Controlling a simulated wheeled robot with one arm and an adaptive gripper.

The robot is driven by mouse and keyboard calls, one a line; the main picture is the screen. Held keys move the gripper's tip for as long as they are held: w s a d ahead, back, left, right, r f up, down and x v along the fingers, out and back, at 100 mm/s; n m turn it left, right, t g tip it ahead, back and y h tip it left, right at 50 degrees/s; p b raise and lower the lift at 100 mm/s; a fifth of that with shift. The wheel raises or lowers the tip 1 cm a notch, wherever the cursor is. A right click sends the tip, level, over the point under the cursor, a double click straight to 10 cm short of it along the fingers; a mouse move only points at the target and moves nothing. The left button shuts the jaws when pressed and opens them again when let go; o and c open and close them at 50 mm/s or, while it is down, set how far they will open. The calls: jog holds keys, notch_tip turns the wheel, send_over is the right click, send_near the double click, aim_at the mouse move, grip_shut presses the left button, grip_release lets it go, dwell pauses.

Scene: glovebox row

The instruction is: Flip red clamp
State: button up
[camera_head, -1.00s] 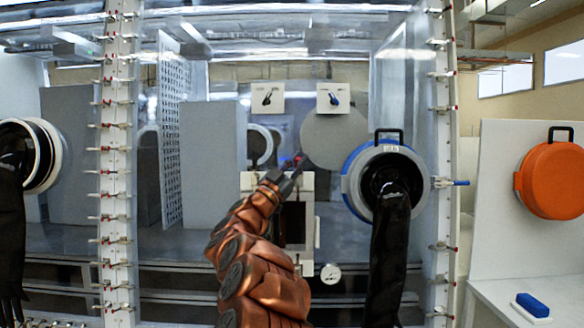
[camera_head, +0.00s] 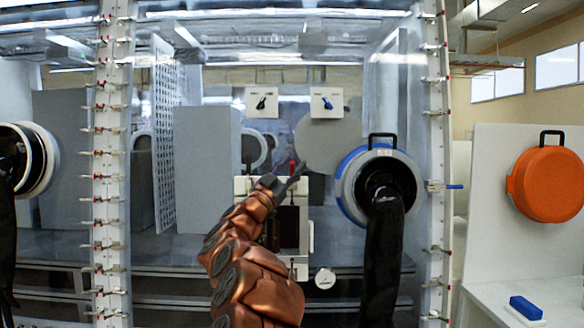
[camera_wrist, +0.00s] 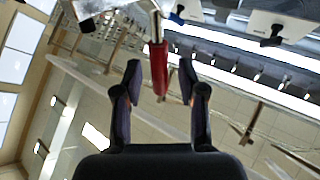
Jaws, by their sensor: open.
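The red clamp (camera_wrist: 159,68) shows in the wrist view as a red handle on a pale metal stem. It sits between the two spread fingers of my gripper (camera_wrist: 160,82), with a visible gap on each side. In the head view the red clamp (camera_head: 292,166) is a small upright red piece above the white-framed opening. My gripper (camera_head: 286,182) is just below and beside it, open and empty. The clamp's base is too small to make out in the head view.
A white frame with a dark opening (camera_head: 304,228) is directly below. A round blue-rimmed port (camera_head: 342,190) with a black glove is close on the right. Two switch plates, one with a blue knob (camera_head: 327,103), are above. Clear panels and clamp-lined posts stand at both sides.

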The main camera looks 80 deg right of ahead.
jog(key=v, duration=1.2)
